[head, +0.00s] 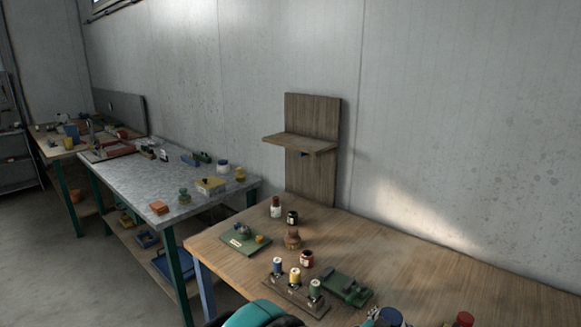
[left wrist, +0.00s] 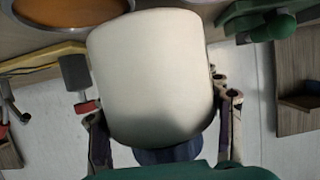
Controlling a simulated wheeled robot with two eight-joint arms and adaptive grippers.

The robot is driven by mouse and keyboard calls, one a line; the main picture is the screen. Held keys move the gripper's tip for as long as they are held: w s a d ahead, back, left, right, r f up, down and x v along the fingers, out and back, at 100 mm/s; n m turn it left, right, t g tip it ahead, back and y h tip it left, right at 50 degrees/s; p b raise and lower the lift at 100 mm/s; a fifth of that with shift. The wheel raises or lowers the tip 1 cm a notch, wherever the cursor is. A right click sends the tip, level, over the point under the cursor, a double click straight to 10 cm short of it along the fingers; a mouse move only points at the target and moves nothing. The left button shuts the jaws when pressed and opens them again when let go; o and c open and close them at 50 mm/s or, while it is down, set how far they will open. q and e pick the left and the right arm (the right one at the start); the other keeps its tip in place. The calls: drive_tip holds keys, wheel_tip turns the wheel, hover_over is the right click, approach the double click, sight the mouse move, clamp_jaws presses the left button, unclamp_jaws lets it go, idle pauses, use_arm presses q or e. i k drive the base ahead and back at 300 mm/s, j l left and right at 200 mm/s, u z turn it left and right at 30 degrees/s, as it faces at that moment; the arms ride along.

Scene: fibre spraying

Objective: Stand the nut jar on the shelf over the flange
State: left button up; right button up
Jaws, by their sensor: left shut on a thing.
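A pale cream jar (left wrist: 150,70), which I take for the nut jar, fills the middle of the left wrist view. My left gripper (left wrist: 161,107) is shut on it, with a finger on each side. A dark blue part (left wrist: 168,155) shows at its lower end. In the head view the left gripper (head: 374,315) is at the bottom edge, with a blue lid (head: 391,316) beside its fingers; the rest is cut off. The wooden shelf (head: 300,143) is on a backboard against the wall, its top bare. I cannot tell surely which thing is the flange. My right gripper is not in view.
A red-topped item (head: 464,319) is at the bottom edge. The table's right side is mostly clear.

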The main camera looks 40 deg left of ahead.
sight(307, 143)
drive_tip(key=k+u, duration=0.15)
drive_tip(key=u, duration=2.95)
drive_tip(key=i+l+u, duration=0.15)
drive_tip(key=i, duration=0.3)
drive_tip(key=i+l+u, duration=0.1)
drive_tip(key=i+l, duration=0.2)
drive_tip(key=i+l+u, duration=0.15)
drive_tip(key=i+l, duration=0.15)
drive_tip(key=i, duration=0.25)
drive_tip(key=i+z, duration=0.25)
drive_tip(key=i, duration=0.4)
drive_tip(key=i+j+z, duration=0.3)
drive_tip(key=i, duration=0.3)
drive_tip(key=z, duration=1.9)
